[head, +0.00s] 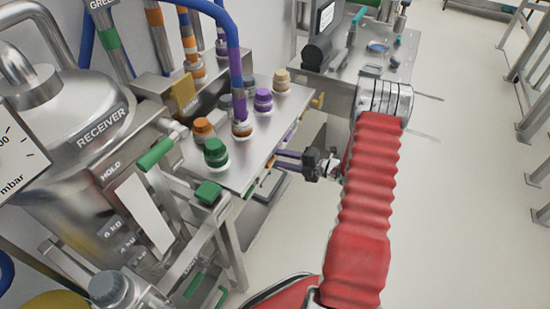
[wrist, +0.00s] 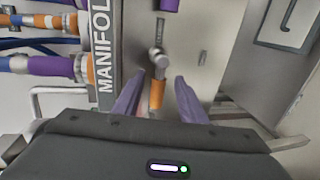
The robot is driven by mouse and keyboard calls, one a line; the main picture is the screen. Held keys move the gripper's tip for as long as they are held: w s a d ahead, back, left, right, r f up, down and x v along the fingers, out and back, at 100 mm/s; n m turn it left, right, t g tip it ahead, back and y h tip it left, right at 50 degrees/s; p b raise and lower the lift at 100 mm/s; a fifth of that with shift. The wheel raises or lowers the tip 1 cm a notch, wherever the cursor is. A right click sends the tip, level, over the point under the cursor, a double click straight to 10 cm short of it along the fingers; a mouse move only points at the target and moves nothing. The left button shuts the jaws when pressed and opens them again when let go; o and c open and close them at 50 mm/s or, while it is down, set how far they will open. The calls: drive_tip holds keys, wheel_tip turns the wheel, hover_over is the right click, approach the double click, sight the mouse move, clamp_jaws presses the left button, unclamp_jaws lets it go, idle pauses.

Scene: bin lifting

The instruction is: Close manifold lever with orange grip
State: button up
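The lever with the orange grip (wrist: 157,94) shows in the wrist view, with its metal pivot (wrist: 157,62) on the front panel of the manifold. The grip points from the pivot toward my gripper. My gripper (wrist: 156,82) has two purple fingers, apart, one on each side of the orange grip with visible gaps. I cannot tell whether the grip lies fully between the fingertips in depth. In the head view my gripper (head: 280,160) reaches to the manifold's front side from the right. The orange grip (head: 271,162) is a small patch there, partly hidden.
A purple grip (wrist: 169,5) is beside the orange one. The head view also shows a yellow grip (head: 318,101) and a green one (head: 248,190) along the same edge. Colored caps stand on the manifold top (head: 262,140). Floor (head: 455,200) at right is clear.

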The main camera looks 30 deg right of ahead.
drive_tip(key=v, duration=1)
drive_tip(key=shift+s+d, duration=0.2)
drive_tip(key=shift+s, duration=0.05)
